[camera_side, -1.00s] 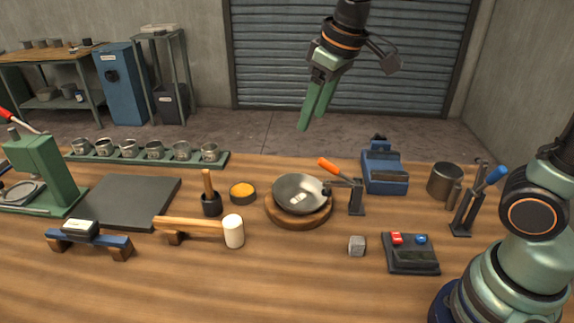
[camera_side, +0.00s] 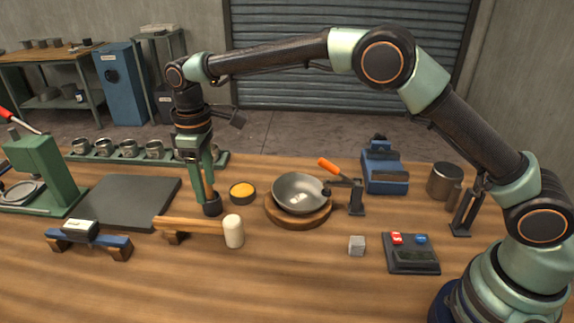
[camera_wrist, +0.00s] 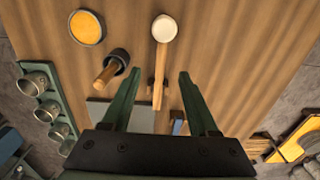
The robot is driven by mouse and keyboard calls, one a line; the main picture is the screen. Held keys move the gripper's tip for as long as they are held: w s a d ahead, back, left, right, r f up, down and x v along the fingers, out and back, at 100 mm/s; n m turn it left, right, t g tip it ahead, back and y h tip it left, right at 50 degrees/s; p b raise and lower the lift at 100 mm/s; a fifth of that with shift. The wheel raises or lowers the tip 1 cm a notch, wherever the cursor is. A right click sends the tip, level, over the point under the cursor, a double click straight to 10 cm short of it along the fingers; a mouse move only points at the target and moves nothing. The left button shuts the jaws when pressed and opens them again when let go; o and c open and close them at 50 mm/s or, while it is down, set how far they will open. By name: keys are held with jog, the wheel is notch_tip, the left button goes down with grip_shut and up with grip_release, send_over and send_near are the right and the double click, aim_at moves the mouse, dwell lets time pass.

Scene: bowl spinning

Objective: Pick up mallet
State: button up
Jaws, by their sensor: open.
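The mallet (camera_side: 190,225) has a pale wooden handle and a white cylindrical head, and lies with its handle on a small wooden rest. In the wrist view its handle (camera_wrist: 162,65) lies between the two fingers in the picture, with the white head beyond the fingertips. My gripper (camera_side: 205,192) is open and empty above the bench, behind the mallet in the side view. In the wrist view my gripper's fingers (camera_wrist: 160,77) are spread and apart from the handle.
A wooden-handled tool in a dark cup (camera_side: 212,207) stands close beside my gripper. An orange-filled dish (camera_side: 243,192) and a metal bowl on a wooden base (camera_side: 299,221) are to the right. A dark mat (camera_side: 135,200) lies left, and a row of metal cups (camera_side: 103,150) behind.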

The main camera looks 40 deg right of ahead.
aim_at(213, 224)
notch_tip(213, 224, down, 12)
jog(key=shift+s+f, duration=0.1)
jog(key=shift+s, duration=0.05)
dwell(0.5)
jog(key=shift+a, duration=0.1)
grip_shut()
